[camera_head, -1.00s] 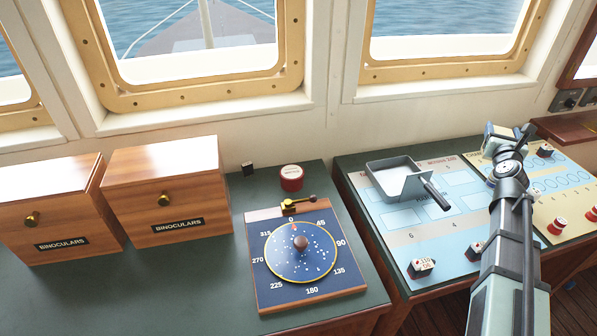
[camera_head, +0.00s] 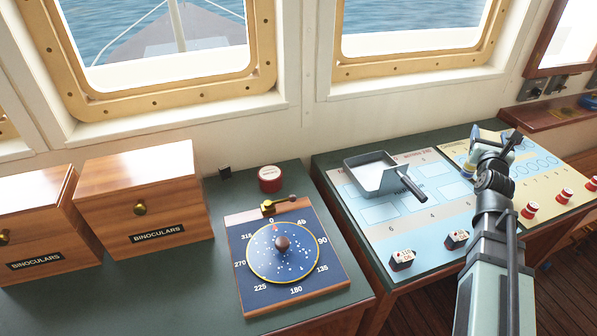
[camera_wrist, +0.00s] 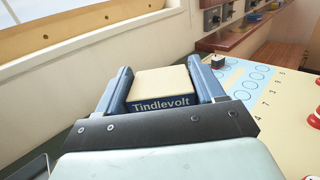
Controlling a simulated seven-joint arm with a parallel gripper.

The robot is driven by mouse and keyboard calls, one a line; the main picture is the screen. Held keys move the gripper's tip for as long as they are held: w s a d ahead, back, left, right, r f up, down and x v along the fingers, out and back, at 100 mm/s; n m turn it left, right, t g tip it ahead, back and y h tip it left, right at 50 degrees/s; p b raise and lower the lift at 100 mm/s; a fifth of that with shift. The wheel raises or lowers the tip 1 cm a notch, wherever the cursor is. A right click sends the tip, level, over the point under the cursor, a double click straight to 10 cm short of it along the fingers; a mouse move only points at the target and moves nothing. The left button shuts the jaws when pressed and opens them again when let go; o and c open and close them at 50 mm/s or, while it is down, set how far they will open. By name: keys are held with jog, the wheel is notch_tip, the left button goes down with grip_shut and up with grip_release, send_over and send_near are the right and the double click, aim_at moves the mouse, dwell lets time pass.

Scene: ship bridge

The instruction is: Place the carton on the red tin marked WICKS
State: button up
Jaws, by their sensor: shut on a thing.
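My gripper (camera_wrist: 163,88) is shut on a carton (camera_wrist: 160,103), whose cream top and dark blue side marked "Tindlevolt" show between the fingers in the wrist view. In the head view my gripper (camera_head: 492,146) is over the charts at the right, and the carton is mostly hidden there by my wrist. A small round red tin (camera_head: 270,179) with a pale lid stands on the dark green console top, behind the compass board and well left of my gripper. Its label is too small to read.
A blue round-dial board with a brass arm (camera_head: 283,250) lies in front of the tin. Two wooden binocular boxes (camera_head: 143,205) stand left. A grey tray with a black handle (camera_head: 376,172) lies between tin and gripper.

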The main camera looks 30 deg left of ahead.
jog(key=s+a+n+g+y, duration=0.1)
jog(key=s+a+n+y, duration=0.25)
jog(key=a, duration=1.05)
jog(key=s+a+n+g+y, duration=0.2)
jog(key=s+a+y, duration=0.15)
jog(key=a, duration=0.95)
jog(key=s+a+n+g+y, duration=0.1)
jog(key=s+a+n+y, duration=0.3)
jog(key=a, duration=1)
jog(key=s+a+r+n+g+y, duration=0.3)
jog(key=s+a+n+g+y, duration=0.1)
jog(key=s+a+g, duration=0.3)
jog(key=s+a+r+n+g+y, duration=0.25)
jog(key=s+a+n+g, duration=0.2)
jog(key=s+g, duration=0.35)
jog(key=shift+m+y, duration=0.3)
jog(key=shift+y, duration=0.15)
jog(key=shift+f, duration=4.75)
jog(key=o, duration=1.3)
jog(key=shift+f, duration=0.1)
jog(key=shift+c, duration=0.2)
